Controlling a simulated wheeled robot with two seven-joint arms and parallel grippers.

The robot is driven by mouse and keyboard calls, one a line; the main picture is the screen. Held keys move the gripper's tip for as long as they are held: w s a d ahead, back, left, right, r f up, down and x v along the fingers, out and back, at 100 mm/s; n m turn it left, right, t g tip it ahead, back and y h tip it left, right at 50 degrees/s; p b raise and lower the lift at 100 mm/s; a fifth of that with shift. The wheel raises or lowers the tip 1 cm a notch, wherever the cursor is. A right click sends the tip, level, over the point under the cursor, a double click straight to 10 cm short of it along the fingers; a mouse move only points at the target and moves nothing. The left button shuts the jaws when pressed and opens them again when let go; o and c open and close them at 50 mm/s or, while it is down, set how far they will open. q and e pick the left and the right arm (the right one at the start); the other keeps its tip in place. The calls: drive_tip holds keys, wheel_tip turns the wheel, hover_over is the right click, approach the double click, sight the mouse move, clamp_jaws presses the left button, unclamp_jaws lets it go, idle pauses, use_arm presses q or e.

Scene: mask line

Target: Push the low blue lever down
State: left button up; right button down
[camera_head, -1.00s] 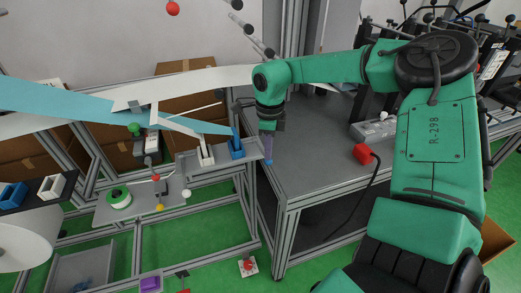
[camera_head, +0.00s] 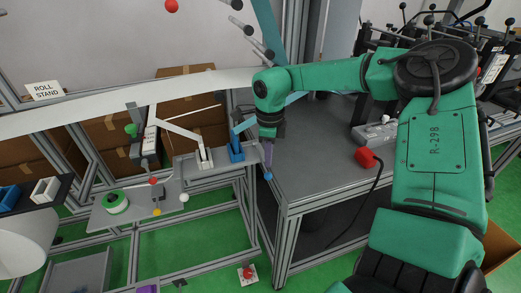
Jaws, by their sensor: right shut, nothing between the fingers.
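A blue bracket (camera_head: 237,152) stands on the grey shelf in the head view, right of a similar white bracket (camera_head: 204,157). A blue lever arm (camera_head: 243,126) rises from it to the upper right and passes behind my right gripper. A blue length (camera_head: 296,97) shows again beyond my wrist; I cannot tell where it ends. My right gripper (camera_head: 268,165) is shut and empty, pointing down just right of the blue bracket, by the table's left edge. Whether it touches the lever is unclear. My left gripper is out of view.
A white lever (camera_head: 180,130) leans left from its bracket. A long white strip (camera_head: 60,118) crosses the stand.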

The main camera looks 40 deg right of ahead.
wheel_tip(320, 180, up, 7)
drive_tip(key=p, duration=0.3)
drive_tip(key=shift+f, duration=0.1)
idle(0.4)
